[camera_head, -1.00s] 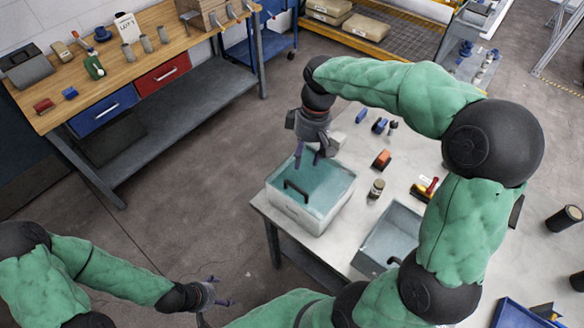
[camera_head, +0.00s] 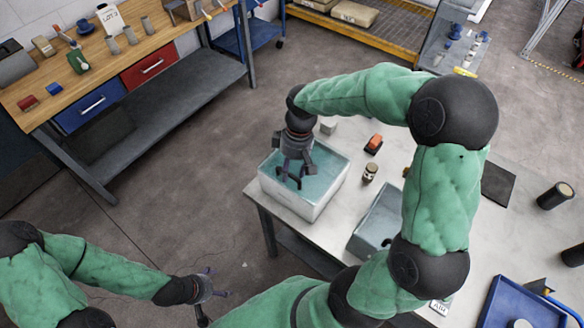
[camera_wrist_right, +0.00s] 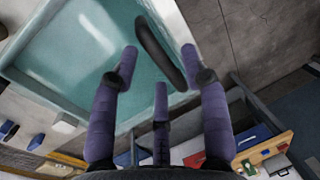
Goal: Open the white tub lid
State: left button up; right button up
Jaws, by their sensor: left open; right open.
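The white tub (camera_head: 313,206) stands on the work table near its left corner. Its lid is a teal, see-through panel (camera_head: 325,165), lying flat on the tub; it also shows in the right wrist view (camera_wrist_right: 85,55). A black bar handle (camera_wrist_right: 160,50) is on the lid. My right gripper (camera_head: 291,178) is pointing down over the lid at the handle. In the right wrist view its purple fingers (camera_wrist_right: 160,72) are open, with the handle between the tips; I cannot tell whether they touch. My left gripper (camera_head: 208,284) is open and empty, away from the table at lower left.
A grey bin (camera_head: 378,217) stands right of the tub on the table (camera_head: 335,243). A small jar (camera_head: 369,174) and an orange block (camera_head: 373,144) lie behind it. A blue tray (camera_head: 497,312) is at lower right. A wooden workbench (camera_head: 100,58) is at upper left.

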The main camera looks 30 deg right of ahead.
grip_shut()
jog(key=shift+r, duration=0.1)
